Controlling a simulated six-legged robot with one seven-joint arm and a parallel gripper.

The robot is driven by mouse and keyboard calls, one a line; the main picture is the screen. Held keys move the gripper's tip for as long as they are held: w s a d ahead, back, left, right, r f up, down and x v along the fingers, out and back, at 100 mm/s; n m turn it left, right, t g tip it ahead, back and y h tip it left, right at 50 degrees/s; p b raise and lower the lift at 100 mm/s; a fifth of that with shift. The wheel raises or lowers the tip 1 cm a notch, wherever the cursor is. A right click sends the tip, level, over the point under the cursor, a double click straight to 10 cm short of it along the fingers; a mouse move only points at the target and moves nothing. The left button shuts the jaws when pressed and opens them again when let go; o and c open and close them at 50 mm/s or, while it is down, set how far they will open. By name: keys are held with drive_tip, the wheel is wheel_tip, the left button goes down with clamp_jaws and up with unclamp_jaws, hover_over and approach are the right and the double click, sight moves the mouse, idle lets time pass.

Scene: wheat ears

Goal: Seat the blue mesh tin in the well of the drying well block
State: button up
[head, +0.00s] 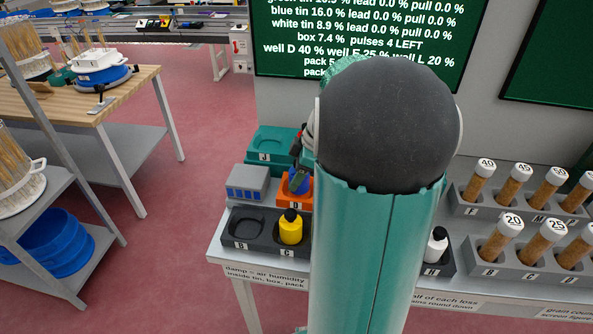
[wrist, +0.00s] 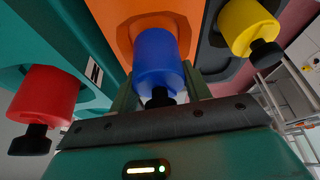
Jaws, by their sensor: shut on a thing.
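The blue mesh tin (head: 298,180) is a small blue cylinder with a black knob. It also shows in the wrist view (wrist: 158,62), between the two fingers of my gripper (wrist: 160,92). My gripper is shut on it. The tin is at the orange block (head: 284,200) marked D, which also shows in the wrist view (wrist: 112,22). I cannot tell whether the tin is down in the block's well or just above it, as the tin covers the well. My arm hides much of the bench's middle in the head view.
A yellow tin (head: 291,228) stands in the dark block (head: 262,252) marked B and C; B's well is empty. A grey-blue box (head: 248,183) and teal block J (head: 270,150) are close by. A red tin (wrist: 45,95) is left in the wrist view. Tube racks (head: 545,270) stand right.

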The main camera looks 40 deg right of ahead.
drive_tip(key=shift+f, duration=0.8)
drive_tip(key=o, duration=1.2)
drive_tip(key=shift+c, duration=0.2)
drive_tip(key=v, duration=1.4)
drive_tip(key=shift+a, duration=0.1)
